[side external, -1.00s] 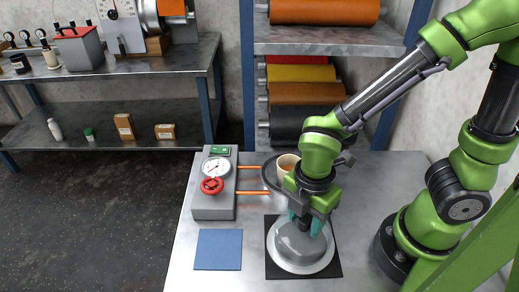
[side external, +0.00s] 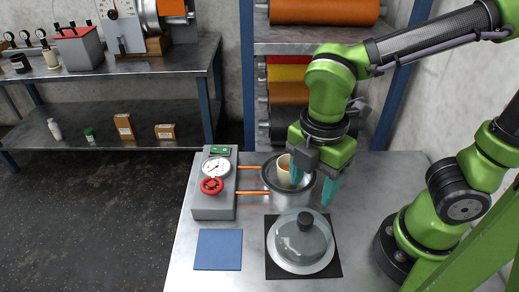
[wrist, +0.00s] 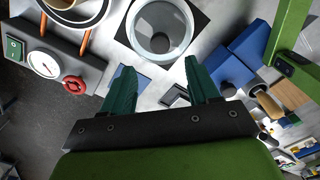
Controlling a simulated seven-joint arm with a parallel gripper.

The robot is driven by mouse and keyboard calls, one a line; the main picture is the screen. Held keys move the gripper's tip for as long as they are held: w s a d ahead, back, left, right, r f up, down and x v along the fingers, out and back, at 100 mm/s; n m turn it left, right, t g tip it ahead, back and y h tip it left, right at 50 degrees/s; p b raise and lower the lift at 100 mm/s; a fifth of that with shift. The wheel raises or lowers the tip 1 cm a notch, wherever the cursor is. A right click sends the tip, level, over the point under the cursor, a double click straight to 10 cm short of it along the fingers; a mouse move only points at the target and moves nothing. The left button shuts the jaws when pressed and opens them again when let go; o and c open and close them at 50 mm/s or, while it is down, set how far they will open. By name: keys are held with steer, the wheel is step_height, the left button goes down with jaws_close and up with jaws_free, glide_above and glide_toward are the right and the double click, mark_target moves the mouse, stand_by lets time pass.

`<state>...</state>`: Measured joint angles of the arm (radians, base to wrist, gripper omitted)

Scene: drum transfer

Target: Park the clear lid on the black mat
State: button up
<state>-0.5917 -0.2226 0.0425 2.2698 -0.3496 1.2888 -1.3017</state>
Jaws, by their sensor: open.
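The clear lid (side external: 287,247) with its dark knob (side external: 305,222) lies flat on the black mat (side external: 331,265), whose corners show around it. It also shows near the top of the wrist view as a clear disc (wrist: 142,42). My gripper (side external: 314,182) is open and empty, raised above and behind the lid, next to the metal drum. In the wrist view its two teal fingers (wrist: 161,85) are spread with nothing between them. The drum (side external: 290,198) stands open behind the mat, with a cream cup-like thing (side external: 284,168) in it, partly hidden by my gripper.
A grey box (side external: 213,203) with a gauge and red valve stands left of the drum, joined to it by copper pipes (side external: 253,192). A blue mat (side external: 218,250) lies bare at the front left. Shelves with rolls (side external: 324,12) stand behind the table.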

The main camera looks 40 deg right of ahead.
steer(key=w+d+r+m+t+y, duration=0.1)
steer(key=d+m, duration=0.4)
steer(key=m, duration=0.6)
steer(key=w+d+r+m+t+y, duration=0.1)
steer(key=d+r+m+t, duration=0.4)
steer(key=m, duration=0.6)
steer(key=shift+w+d+r+t, duration=0.4)
steer(key=shift+w+d+t, duration=0.2)
steer(key=shift+w+d, duration=0.25)
